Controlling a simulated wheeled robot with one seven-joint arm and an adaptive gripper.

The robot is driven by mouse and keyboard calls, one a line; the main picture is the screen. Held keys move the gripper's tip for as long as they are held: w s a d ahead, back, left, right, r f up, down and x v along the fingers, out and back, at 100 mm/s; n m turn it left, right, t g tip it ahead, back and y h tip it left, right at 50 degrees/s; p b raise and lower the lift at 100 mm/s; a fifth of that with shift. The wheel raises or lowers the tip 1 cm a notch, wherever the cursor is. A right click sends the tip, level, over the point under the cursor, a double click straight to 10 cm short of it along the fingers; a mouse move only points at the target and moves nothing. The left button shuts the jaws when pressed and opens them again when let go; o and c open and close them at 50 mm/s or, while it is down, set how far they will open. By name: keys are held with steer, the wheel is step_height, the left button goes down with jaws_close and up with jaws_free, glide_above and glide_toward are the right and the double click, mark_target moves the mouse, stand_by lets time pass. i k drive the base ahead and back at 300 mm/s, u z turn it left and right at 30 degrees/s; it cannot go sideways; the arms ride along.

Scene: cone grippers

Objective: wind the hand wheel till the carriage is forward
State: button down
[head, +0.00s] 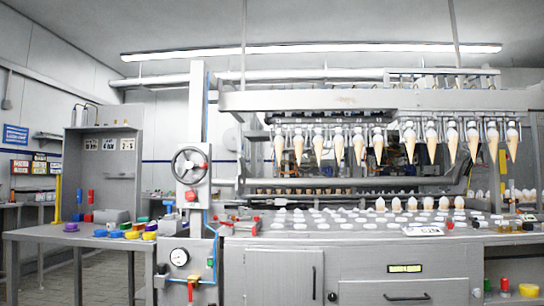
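The hand wheel (189,151), a dark spoked ring with a light hub, is mounted on a pale upright post left of the machine. A red part (192,195) sits just below it. To the right is the carriage (380,100), a long grey beam. From it hangs a row of grippers holding several cones (359,148) with white tops, points down. White round pieces and a few upright white-topped shapes lie on the bed (340,228) below. I cannot tell how far forward the carriage stands. My gripper is not in view.
A pressure gauge (179,257) and a red-handled valve (191,288) are below the wheel. A grey side table (60,232) at left holds coloured round pieces (133,234). A cabinet with a drawer (405,292) stands under the bed. Floor shows at lower left.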

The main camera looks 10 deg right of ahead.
mark_target(189, 165)
steer(key=z, duration=0.4)
steer(key=i, duration=0.85)
steer(key=u, duration=0.5)
